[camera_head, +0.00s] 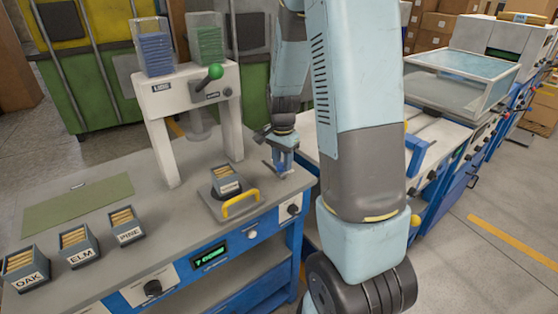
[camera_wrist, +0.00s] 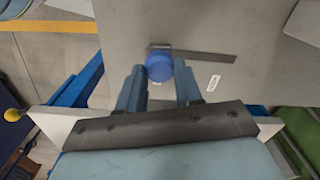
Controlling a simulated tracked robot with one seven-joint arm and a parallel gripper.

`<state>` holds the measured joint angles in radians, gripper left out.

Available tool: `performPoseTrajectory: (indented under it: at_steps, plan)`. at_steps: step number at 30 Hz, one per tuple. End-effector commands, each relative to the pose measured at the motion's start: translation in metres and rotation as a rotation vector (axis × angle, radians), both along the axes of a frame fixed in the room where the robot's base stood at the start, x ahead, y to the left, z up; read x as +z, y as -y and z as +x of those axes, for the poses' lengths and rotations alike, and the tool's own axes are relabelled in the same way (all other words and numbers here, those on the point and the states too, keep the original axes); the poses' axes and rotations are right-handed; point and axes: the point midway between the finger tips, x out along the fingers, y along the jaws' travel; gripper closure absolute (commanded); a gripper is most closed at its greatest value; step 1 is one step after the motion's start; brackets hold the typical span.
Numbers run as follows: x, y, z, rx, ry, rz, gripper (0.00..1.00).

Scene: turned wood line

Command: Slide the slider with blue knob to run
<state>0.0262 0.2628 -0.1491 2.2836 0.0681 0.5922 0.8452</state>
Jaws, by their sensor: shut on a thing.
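The slider's round blue knob (camera_wrist: 159,66) stands at the left end of a dark straight slot (camera_wrist: 208,56) in the grey bench top in the wrist view. My gripper (camera_wrist: 158,78) has one finger on each side of the knob and is shut on it. A small white label (camera_wrist: 214,83) lies beside the slot; its lettering is too small to read. In the head view my gripper (camera_head: 283,163) points down at the right end of the bench. The knob is hard to make out there between the fingers.
Left of my gripper stand a small labelled box on a plate with a yellow handle (camera_head: 240,203) and a white press frame with a green-knobbed lever (camera_head: 209,76). Boxes marked oak (camera_head: 25,273), elm (camera_head: 79,244) and pine (camera_head: 126,229) line the bench (camera_head: 185,233).

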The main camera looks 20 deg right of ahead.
Motion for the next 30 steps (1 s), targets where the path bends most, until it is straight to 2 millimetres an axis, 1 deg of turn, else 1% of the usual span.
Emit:
performPoseTrajectory:
  at_steps: [1, 3, 4, 11, 18, 22, 26, 30]
  plan:
    - [-0.001, 0.001, -0.003, -0.003, -0.009, 0.001, 1.0]
    - [-0.001, 0.001, -0.004, -0.004, -0.01, 0.001, 1.0]
    - [-0.001, 0.001, -0.004, -0.004, -0.011, 0.001, 0.62]
    - [-0.001, 0.002, -0.003, -0.005, -0.009, 0.002, 0.4]
    - [-0.001, 0.001, -0.003, -0.004, -0.008, 0.002, 0.4]
    - [0.005, 0.001, -0.002, -0.004, -0.007, 0.002, 0.4]
    - [0.023, 0.001, -0.001, -0.003, -0.003, 0.002, 0.4]
    - [0.049, 0.001, -0.001, -0.003, -0.003, 0.002, 0.4]
